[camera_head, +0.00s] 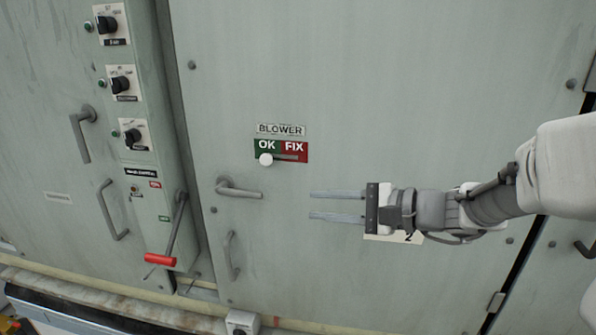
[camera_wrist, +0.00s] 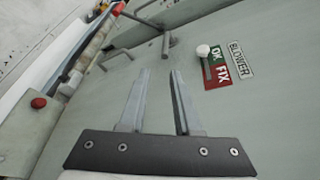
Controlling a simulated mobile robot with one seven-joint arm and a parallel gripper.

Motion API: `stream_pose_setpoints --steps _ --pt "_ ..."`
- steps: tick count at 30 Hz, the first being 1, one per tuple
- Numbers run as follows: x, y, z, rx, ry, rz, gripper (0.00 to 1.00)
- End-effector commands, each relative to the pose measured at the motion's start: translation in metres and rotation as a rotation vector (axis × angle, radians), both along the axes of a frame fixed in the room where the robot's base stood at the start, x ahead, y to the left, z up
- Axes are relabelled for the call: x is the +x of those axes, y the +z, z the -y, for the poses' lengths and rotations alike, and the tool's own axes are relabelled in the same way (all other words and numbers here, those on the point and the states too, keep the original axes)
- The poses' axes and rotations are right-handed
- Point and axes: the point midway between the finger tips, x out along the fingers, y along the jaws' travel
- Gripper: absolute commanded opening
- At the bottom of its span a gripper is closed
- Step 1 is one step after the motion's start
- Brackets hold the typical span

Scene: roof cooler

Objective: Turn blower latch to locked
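The blower latch (camera_head: 240,191) is a grey lever handle on the pale green door, below and left of the BLOWER sign (camera_head: 281,130). Its bar points right, close to horizontal, from a pivot at its left end. It also shows in the wrist view (camera_wrist: 165,42), beyond the fingertips. My gripper (camera_head: 312,204) is open and empty, to the right of the latch's free end and apart from it. Its two parallel fingers point left toward the latch; they also show in the wrist view (camera_wrist: 160,74).
A white knob (camera_head: 266,160) sits at the OK side of the green and red OK/FIX plate (camera_head: 294,151). A pull handle (camera_head: 231,256) is below the latch. Left of the door stands a switch column with a red-gripped lever (camera_head: 160,260). The door around my gripper is mostly flat and clear.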

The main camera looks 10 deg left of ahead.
Motion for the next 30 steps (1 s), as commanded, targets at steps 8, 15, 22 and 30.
stream_pose_setpoints --steps 8,15,22,30 --pt "0.015 -0.001 -0.015 0.034 -0.019 -0.006 0.32" --pt "0.033 -0.012 -0.061 0.034 -0.016 -0.008 0.32" --pt "0.051 -0.022 -0.107 0.034 -0.016 -0.008 0.32" --pt "0.068 -0.032 -0.145 0.033 -0.019 -0.005 0.32"
